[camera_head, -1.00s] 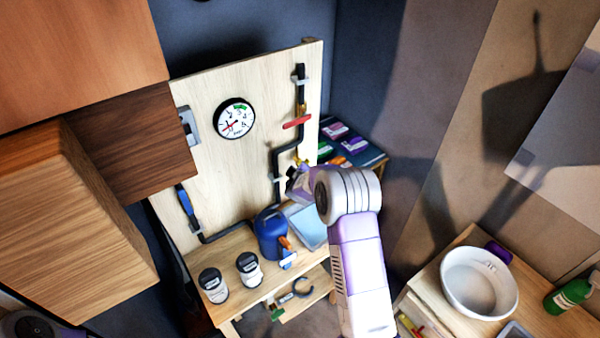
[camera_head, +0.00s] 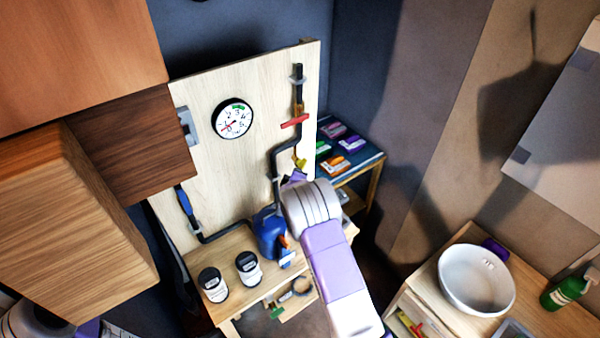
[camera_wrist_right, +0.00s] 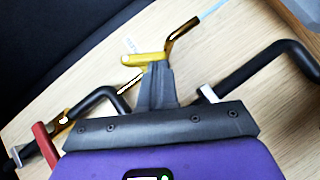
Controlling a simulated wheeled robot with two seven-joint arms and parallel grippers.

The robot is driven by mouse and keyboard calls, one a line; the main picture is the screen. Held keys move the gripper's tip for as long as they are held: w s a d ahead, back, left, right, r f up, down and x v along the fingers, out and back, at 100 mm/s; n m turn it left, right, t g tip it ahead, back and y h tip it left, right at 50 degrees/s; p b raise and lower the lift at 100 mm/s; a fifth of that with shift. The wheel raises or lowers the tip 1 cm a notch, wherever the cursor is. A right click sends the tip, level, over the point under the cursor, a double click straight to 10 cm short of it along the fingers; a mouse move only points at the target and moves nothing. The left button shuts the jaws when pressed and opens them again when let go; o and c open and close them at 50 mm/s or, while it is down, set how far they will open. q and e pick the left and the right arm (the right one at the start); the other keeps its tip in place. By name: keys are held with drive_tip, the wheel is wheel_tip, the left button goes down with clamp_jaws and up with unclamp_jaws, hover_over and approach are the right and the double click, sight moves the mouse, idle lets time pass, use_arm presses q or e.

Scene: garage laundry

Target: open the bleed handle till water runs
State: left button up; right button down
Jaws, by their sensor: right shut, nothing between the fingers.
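The yellow bleed handle (camera_head: 300,163) is on the pipe at the board's right edge, below the red handle (camera_head: 295,121). In the right wrist view the yellow handle (camera_wrist_right: 145,59) lies crosswise just beyond the fingertips of my right gripper (camera_wrist_right: 158,72). The gripper is shut and empty, touching or very near the handle; I cannot tell which. A brass spout (camera_wrist_right: 182,33) leads off from the handle, and a thin light-blue streak (camera_wrist_right: 213,8) like water extends from its tip. My left gripper is out of view; only parts of that arm show.
A round gauge (camera_head: 233,118) on the board (camera_head: 260,85) has its red needle toward the lower left. A blue can (camera_head: 269,232) and two jars (camera_head: 213,284) stand on the bench below. A white basin (camera_head: 476,279) is at the right.

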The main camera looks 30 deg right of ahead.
drive_tip(key=shift+d+f+n+t+h+b, duration=0.1)
drive_tip(key=shift+f+n+t+h+b, duration=0.5)
drive_tip(key=shift+b, duration=0.5)
drive_tip(key=shift+f+n+t+h+b, duration=0.25)
drive_tip(key=shift+n+t+h+b, duration=0.15)
drive_tip(key=shift+n+h+b, duration=0.55)
drive_tip(key=shift+y, duration=0.25)
